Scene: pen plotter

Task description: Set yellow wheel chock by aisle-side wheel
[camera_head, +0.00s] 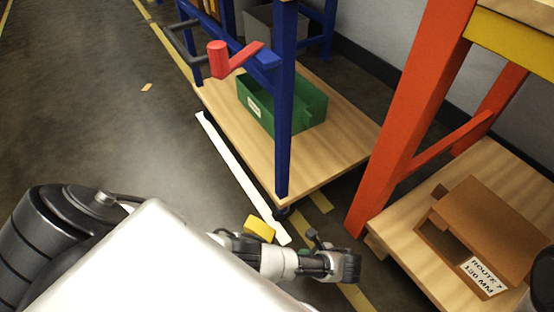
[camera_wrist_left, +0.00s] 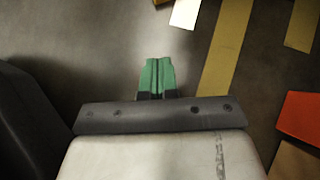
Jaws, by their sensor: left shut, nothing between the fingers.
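The yellow wheel chock (camera_head: 260,229) lies on the floor at the near end of the white floor strip, on its left side; my left arm covers ground just below it. A dark caster wheel (camera_head: 283,211) shows under the near corner of the blue-posted cart (camera_head: 283,140). The strip runs between chock and wheel. In the left wrist view, my left gripper (camera_wrist_left: 158,75) has its green fingers together, with nothing between them. A sliver of yellow, likely the chock (camera_wrist_left: 160,1), shows at the top edge. In the head view the fingertips are mostly hidden. My right gripper is not visible.
The white strip (camera_head: 240,175) borders the cart's aisle side. A green bin (camera_head: 300,110) sits on the cart deck, with a red handle (camera_head: 218,60) above. An orange rack post (camera_head: 410,120) and a cardboard box (camera_head: 490,225) stand right.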

